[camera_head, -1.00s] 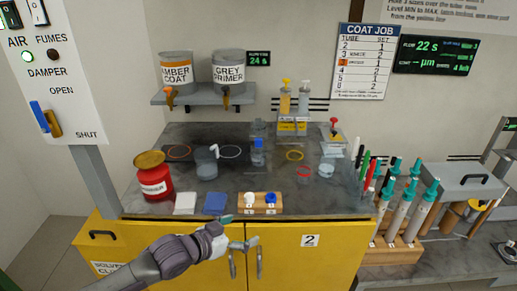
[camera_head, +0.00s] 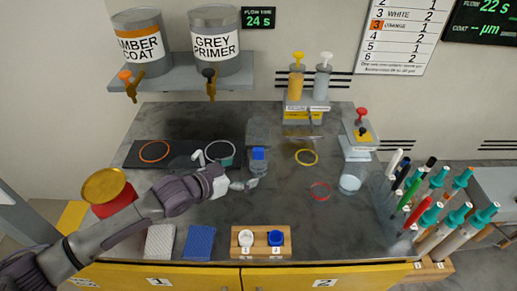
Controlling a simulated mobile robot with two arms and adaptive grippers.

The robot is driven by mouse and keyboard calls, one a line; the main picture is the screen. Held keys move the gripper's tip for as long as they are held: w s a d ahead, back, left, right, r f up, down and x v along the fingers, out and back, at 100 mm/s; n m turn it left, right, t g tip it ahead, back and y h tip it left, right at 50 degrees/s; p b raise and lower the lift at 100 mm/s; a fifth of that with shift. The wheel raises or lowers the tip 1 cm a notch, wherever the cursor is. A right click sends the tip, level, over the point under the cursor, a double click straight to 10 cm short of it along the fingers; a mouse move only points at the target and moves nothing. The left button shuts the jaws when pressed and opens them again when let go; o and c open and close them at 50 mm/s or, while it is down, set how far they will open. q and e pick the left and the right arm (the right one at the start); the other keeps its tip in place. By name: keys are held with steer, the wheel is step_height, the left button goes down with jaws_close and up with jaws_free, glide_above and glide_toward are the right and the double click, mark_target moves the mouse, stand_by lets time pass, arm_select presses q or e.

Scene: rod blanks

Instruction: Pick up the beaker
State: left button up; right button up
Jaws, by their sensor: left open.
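A clear glass vessel (camera_head: 350,182), beaker-like, stands on the dark bench top at the right, in front of the dispenser with the red knob. My right gripper is not in view.
A wooden block with white and blue caps (camera_head: 261,241) is at the front edge. Several pens and teal-capped tubes (camera_head: 430,215) stand at the right.

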mark_target(251, 167)
arm_select(q)
steer(key=shift+w, duration=0.3)
steer(key=shift+w+d, duration=0.15)
steer(key=shift+d, duration=0.05)
steer(key=shift+w+d+f, duration=0.2)
steer(key=shift+w+d, duration=0.2)
steer(key=shift+d, duration=0.2)
steer(key=x, duration=0.4)
steer(key=shift+w+d+f+p, duration=0.15)
steer(key=shift+d+f+p, duration=0.05)
steer(key=shift+p, duration=0.1)
steer(key=shift+w+d+f, duration=0.15)
steer(key=shift+w+d, duration=0.1)
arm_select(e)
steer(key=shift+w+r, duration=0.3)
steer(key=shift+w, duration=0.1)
arm_select(q)
steer(key=shift+c, duration=0.2)
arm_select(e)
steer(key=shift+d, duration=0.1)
arm_select(q)
steer(key=c, duration=1.2)
steer(key=shift+c, duration=0.2)
